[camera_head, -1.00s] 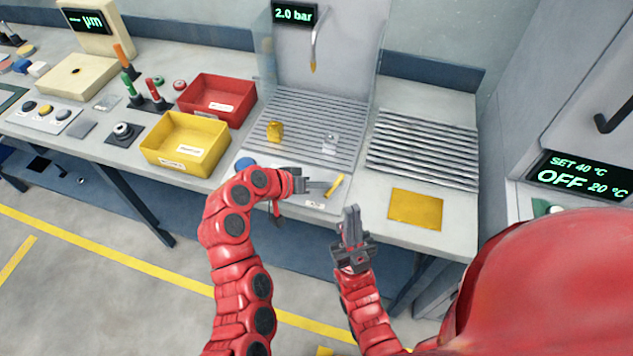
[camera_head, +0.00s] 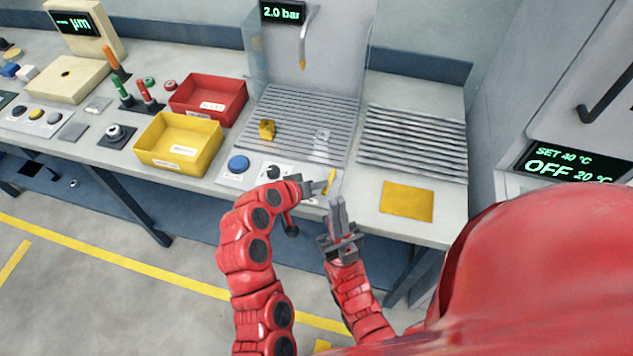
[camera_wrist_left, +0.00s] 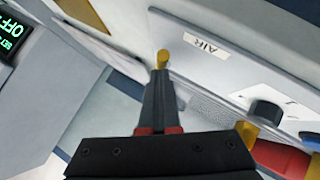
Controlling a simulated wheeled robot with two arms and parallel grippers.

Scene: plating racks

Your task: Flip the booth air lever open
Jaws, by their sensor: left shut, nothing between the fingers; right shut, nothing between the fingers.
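The yellow air lever (camera_head: 331,180) is at the front edge of the bench, on the panel right of the black knob (camera_head: 273,172). It tilts slightly right in the head view. My left gripper (camera_head: 323,188) is shut and empty, its tips at the lever's near side. In the left wrist view, the yellow lever end (camera_wrist_left: 163,58) shows just past my shut left fingertips (camera_wrist_left: 161,76), beside the AIR label (camera_wrist_left: 207,46). Whether they touch is not clear. My right gripper (camera_head: 337,203) is shut and empty, pointing up in front of the bench, close to the left one.
A blue button (camera_head: 238,164) is left of the knob. Behind the lever lies the slatted booth floor (camera_head: 300,115) with a yellow part (camera_head: 267,129) and a clear part (camera_head: 321,139). A yellow bin (camera_head: 180,143) stands left; an orange-yellow mat (camera_head: 407,201) lies right.

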